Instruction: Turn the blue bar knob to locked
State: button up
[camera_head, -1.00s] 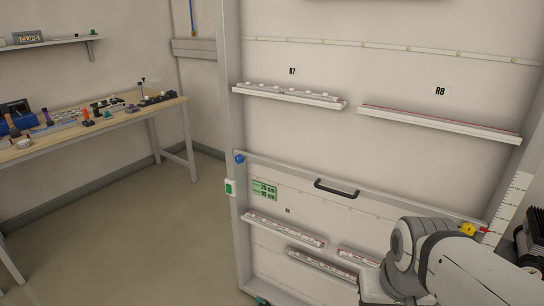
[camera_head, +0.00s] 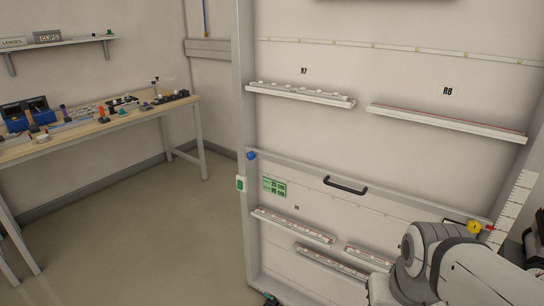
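A small blue knob (camera_head: 252,155) sits on the left upright of the frame, at the top left corner of the lower panel (camera_head: 330,210). It is small in the view, and I cannot tell which way its bar points. My arm reaches in from the lower right. My gripper is not visible; only arm links show, well to the right of the blue knob.
A green and white box (camera_head: 240,184) is on the upright just below the knob. A black handle (camera_head: 345,185) is on the panel's top edge. A yellow knob (camera_head: 474,227) is at right. A cluttered workbench (camera_head: 150,113) stands at left; floor between is clear.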

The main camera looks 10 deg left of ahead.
aim_at(250, 155)
jog(key=z, duration=0.15)
jog(key=k, duration=0.3)
jog(key=u, duration=0.45)
jog(key=i, duration=1.15)
jog(key=z, duration=0.5)
